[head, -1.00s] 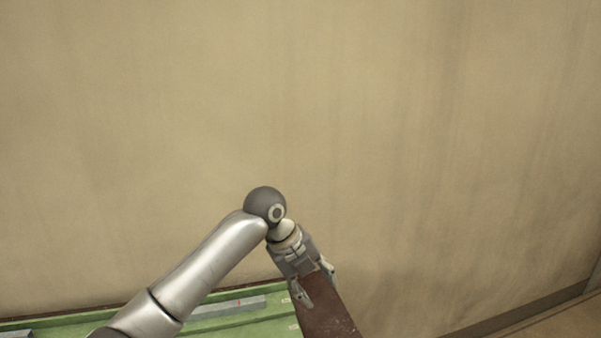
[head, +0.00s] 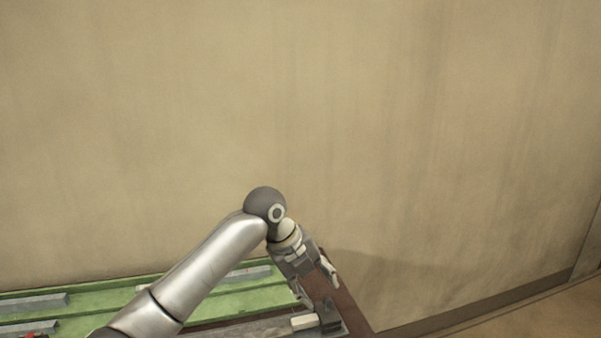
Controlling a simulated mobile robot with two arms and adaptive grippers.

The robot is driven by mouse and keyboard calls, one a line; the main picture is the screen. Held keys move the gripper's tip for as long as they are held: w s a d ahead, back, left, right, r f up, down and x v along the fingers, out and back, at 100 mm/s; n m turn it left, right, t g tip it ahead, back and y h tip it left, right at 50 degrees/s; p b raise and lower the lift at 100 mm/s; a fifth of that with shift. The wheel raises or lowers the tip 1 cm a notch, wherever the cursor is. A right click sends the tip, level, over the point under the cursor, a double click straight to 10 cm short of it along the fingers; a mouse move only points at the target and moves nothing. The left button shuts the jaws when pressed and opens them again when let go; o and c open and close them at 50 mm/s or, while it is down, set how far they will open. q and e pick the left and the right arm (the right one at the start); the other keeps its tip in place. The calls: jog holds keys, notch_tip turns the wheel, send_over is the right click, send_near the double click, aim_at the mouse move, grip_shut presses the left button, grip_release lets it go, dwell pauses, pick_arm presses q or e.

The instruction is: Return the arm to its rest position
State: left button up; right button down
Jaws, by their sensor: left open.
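My left arm comes in from the lower left, and its left gripper (head: 318,283) points down and to the right over the right end of the bench. The gripper is open, with its fingers apart, and I see nothing between them. My right gripper is not in view.
The green bench (head: 100,299) runs along the bottom left, with a grey metal bar (head: 38,303) on it. A brown strip (head: 352,312) edges its right end. A small pale block (head: 303,322) sits near the gripper. A plain wall (head: 300,110) stands behind; bare floor (head: 545,318) lies at right.

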pick_arm(q)
jog(key=s+a+f+n, duration=0.3)
jog(key=s+f+n, duration=1)
jog(key=f, duration=0.5)
jog(key=s+a+f+n+t+y, duration=0.1)
jog(key=s+a+f+n+y, duration=0.15)
jog(key=s+a+n, duration=0.7)
jog(key=s+a+f+n+y, duration=0.2)
jog(key=s+a+f+n, duration=0.3)
jog(key=s+a, duration=0.7)
notch_tip(320, 180, down, 30)
jog(key=s+d+n+g+b, duration=0.1)
jog(key=s+b, duration=0.2)
jog(key=b, duration=0.2)
jog(key=s+a+f+b, duration=0.1)
jog(key=s+f+b, duration=0.1)
jog(key=s+f, duration=0.6)
jog(key=s+a+f+g+b, duration=0.1)
jog(key=s+a+f+b, duration=0.1)
jog(key=s+f, duration=0.6)
notch_tip(320, 180, down, 5)
jog(key=shift+s+b, duration=0.35)
jog(key=shift+b, duration=0.1)
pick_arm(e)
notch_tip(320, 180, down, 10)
